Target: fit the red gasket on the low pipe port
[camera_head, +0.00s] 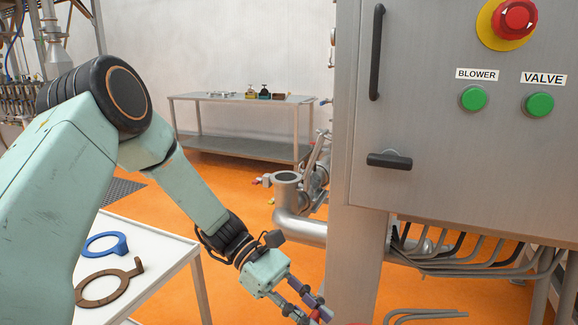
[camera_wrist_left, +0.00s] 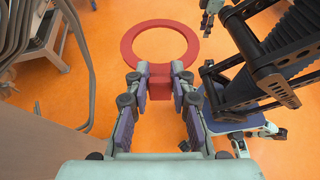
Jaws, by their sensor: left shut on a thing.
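My left gripper (camera_head: 308,302) is low in the middle of the head view, beside the grey cabinet post. It is shut on the tab of the red gasket (camera_wrist_left: 127,46). In the left wrist view the gasket is a flat ring held out beyond the fingertips (camera_wrist_left: 160,82), with orange floor showing through it. In the head view only a little red of the gasket (camera_head: 325,314) shows at the bottom edge. The low pipe port (camera_head: 287,176) is an upright steel pipe end with a round flange, left of the post. The gasket is apart from it.
A white table (camera_head: 150,238) at the left holds a blue ring (camera_head: 104,244) and a brown ring (camera_head: 108,287). The grey cabinet (camera_head: 440,130) with green buttons fills the right. Bent pipes (camera_head: 450,262) run beneath it. A steel bench (camera_head: 240,102) stands behind.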

